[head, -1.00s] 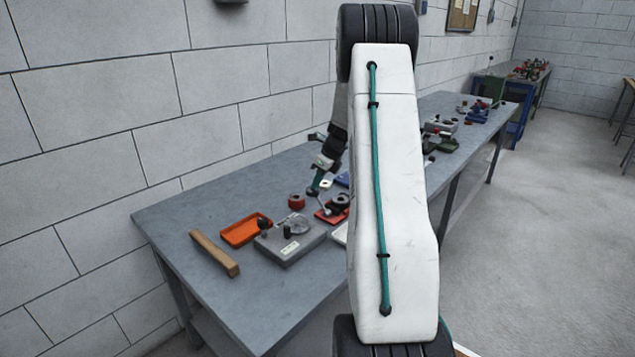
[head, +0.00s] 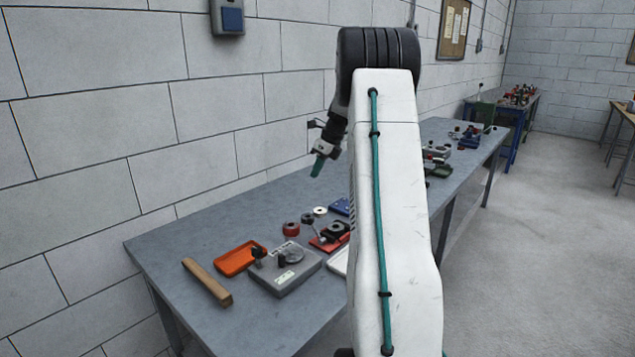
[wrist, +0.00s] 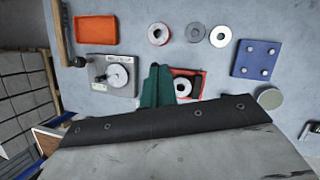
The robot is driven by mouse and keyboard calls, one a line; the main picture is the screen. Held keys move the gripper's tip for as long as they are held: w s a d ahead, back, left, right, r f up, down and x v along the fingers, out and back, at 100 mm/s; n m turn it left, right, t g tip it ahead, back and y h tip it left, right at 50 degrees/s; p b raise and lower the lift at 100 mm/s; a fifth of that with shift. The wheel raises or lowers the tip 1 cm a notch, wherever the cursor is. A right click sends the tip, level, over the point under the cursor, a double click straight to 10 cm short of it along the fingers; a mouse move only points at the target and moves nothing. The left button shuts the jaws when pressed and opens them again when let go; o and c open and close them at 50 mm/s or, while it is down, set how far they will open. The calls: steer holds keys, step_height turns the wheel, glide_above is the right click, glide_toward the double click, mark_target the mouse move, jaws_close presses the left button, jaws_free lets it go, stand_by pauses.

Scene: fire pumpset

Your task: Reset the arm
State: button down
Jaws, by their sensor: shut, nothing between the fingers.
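My gripper (head: 318,166) hangs above the far part of the long grey workbench (head: 200,222), pointing down, apart from anything on it. Its green fingers are together and empty. In the wrist view the green fingers (wrist: 157,86) show over the bench, in front of a red fixture (wrist: 190,82) that they partly cover. My white arm link fills the middle of the head view and hides part of the bench.
On the bench lie a wooden bar (head: 207,282), an orange tray (head: 241,258), a grey fixture (head: 284,268), a red ring (head: 291,229) and a blue plate (wrist: 258,60). Open floor (head: 540,250) lies to the right. A wall box (head: 228,17) hangs at the upper left.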

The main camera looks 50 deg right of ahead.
steer(key=shift+r, duration=0.1)
stand_by(0.6)
steer(key=s+a+r+n+h, duration=0.1)
steer(key=s+a+n, duration=0.9)
steer(key=a, duration=0.5)
steer(key=s+a+r+n+g, duration=0.1)
steer(key=s+a+r+n, duration=0.1)
steer(key=s+a+n, duration=0.8)
steer(key=s+a+r+n+g+h, duration=0.1)
steer(key=s+a+n, duration=0.9)
steer(key=a, duration=1.2)
steer(key=shift+s+a+r+n+h, duration=0.25)
steer(key=shift+r+n, duration=0.4)
steer(key=shift+n, duration=1.05)
